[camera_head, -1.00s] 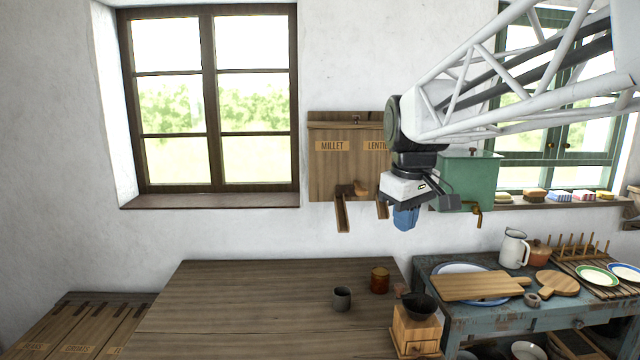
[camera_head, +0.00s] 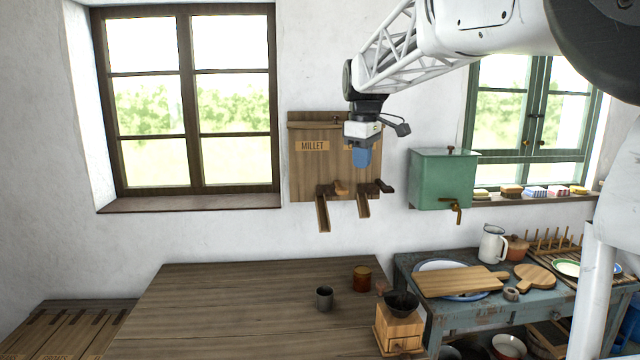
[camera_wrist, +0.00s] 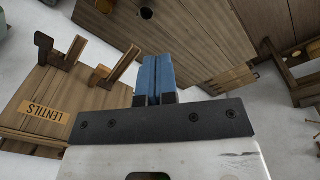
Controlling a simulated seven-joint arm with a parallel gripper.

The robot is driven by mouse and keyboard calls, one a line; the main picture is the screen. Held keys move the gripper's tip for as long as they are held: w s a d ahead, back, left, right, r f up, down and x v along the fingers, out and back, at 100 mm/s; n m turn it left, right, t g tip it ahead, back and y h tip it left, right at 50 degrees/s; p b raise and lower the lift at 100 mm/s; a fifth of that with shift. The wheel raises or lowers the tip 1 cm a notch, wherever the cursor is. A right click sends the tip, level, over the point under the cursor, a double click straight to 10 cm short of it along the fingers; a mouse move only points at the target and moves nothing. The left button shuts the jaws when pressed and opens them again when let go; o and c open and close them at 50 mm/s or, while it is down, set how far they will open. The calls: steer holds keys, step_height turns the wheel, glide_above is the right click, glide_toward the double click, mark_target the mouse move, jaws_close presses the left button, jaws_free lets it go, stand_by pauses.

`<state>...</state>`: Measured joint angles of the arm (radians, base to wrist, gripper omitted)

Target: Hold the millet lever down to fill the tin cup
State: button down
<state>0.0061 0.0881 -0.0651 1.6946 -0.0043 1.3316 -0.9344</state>
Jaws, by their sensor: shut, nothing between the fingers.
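The wooden dispenser (camera_head: 335,175) hangs on the wall, with a MILLET label (camera_head: 312,146) on its left half. The millet lever (camera_head: 341,188), with a lighter wooden end, sticks out beside the left chute (camera_head: 322,212). It also shows in the wrist view (camera_wrist: 100,75). The grey tin cup (camera_head: 324,298) stands upright on the table, below and apart from the chute. My gripper (camera_head: 362,165) has blue fingers pointing down, shut and empty. It is in front of the dispenser's right half, above and right of the millet lever, covering most of the LENTILS label, which reads in the wrist view (camera_wrist: 40,112).
The darker lentils lever (camera_head: 385,187) and right chute (camera_head: 363,204) are close below my gripper. An amber jar (camera_head: 361,278) and a grinder (camera_head: 398,325) stand right of the cup. A green tank (camera_head: 440,178) hangs to the right. The table's left part (camera_head: 220,300) is clear.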

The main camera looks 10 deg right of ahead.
steer(key=w+r+n, duration=0.2)
steer(key=w+n, duration=0.2)
steer(key=w, duration=1)
steer(key=n+g, duration=0.1)
steer(key=n, duration=0.2)
glide_above(342, 189)
steer(key=shift+s+f, duration=0.1)
steer(key=shift+f, duration=0.7)
steer(key=shift+f, duration=0.1)
step_height(342, 189, down, 14)
steer(key=shift+r, duration=0.1)
